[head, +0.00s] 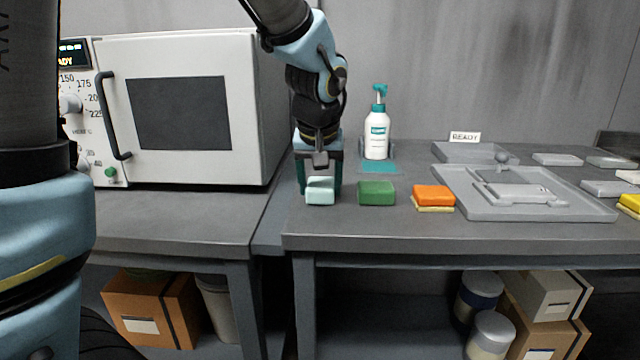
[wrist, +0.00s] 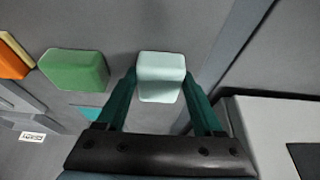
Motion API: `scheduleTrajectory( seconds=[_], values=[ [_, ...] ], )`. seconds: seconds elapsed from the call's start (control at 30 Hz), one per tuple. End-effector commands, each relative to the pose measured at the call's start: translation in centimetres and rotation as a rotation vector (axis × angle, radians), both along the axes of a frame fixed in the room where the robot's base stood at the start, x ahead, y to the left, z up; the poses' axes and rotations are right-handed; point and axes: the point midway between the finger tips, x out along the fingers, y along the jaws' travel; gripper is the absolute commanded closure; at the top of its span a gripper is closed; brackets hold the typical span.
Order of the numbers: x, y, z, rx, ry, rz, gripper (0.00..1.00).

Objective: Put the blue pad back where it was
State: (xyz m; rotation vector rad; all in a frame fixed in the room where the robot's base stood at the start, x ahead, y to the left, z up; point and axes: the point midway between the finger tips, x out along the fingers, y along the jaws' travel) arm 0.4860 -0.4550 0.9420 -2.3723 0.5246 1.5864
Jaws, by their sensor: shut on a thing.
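The pale blue pad (head: 320,191) is at the left end of the right-hand bench, left of a green pad (head: 376,193). My gripper (head: 320,183) points down with its teal fingers on either side of the blue pad, shut on it. In the wrist view the blue pad (wrist: 161,75) sits between the two fingertips, and the green pad (wrist: 74,70) lies apart from it to the left. The blue pad is at or just above the bench top; I cannot tell whether it touches.
An orange pad (head: 433,195) on a yellowish one lies farther right, beside a grey tray (head: 540,212). A white oven (head: 180,110) with a handle stands left. Bare bench lies in front of the pads.

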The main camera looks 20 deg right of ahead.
Motion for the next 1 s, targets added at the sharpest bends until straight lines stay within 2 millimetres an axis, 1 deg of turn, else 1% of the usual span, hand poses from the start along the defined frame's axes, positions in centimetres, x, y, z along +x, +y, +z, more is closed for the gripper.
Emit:
scheduleTrajectory(
  seconds=[0.13, 0.27, 0.3, 0.53, 0.83, 0.93, 1.0],
  values=[
    [0.0, 0.0, 0.0, 0.0, 0.0, 0.0, 0.83],
    [0.0, 0.0, -0.5, 0.0, 0.0, 0.0, 0.83],
    [0.0, 0.0, -0.3, 0.0, 0.0, 0.0, 0.27],
    [0.0, 0.0, -0.3, 0.0, 0.0, 0.0, 0.01],
    [0.0, 0.0, 0.0, 0.0, 0.0, 0.0, 0.01],
    [-0.2, 0.1, 0.8, -0.003, -0.003, -0.001, 0.01],
    [-0.6, 0.2, 1.9, -0.004, -0.004, -0.001, 0.01]
  ],
)
